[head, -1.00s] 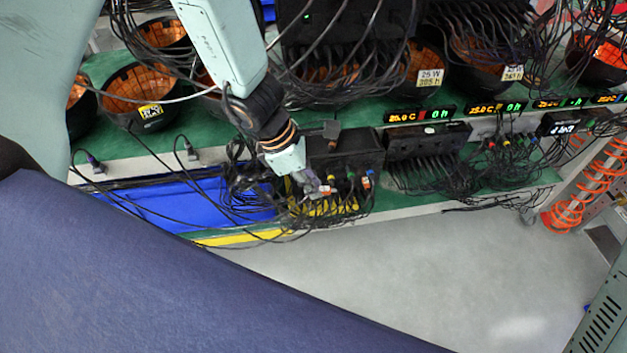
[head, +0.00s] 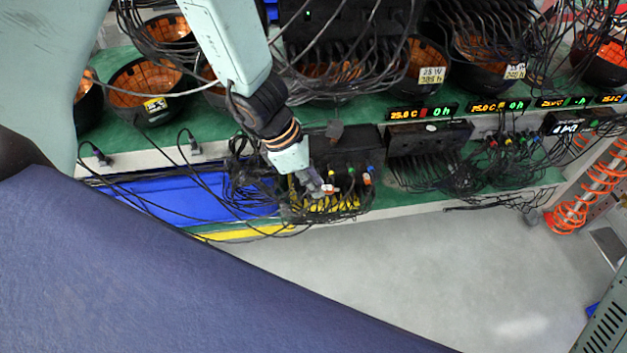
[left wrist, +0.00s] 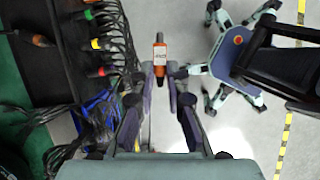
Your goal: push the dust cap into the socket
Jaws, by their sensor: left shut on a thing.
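My left gripper (head: 322,188) is shut on a small orange piece with a white label, which I take for the dust cap (left wrist: 160,55). In the left wrist view the cap sits upright between the two fingertips (left wrist: 161,78), with a dark end at the top. In the head view only a small orange-white part of it (head: 328,188) shows at the fingertips. A black socket block (head: 350,142) is behind it, with coloured plugs along its front. The wrist view shows the cap apart from these plugs (left wrist: 97,44). I cannot make out an empty socket. My right gripper is not in view.
Loose black cables hang around the block. A blue panel (head: 180,198) lies to the left. More socket blocks (head: 428,138) and lit displays (head: 422,113) line the shelf to the right. Black bowls (head: 145,88) stand behind. The grey floor (head: 400,260) in front is clear.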

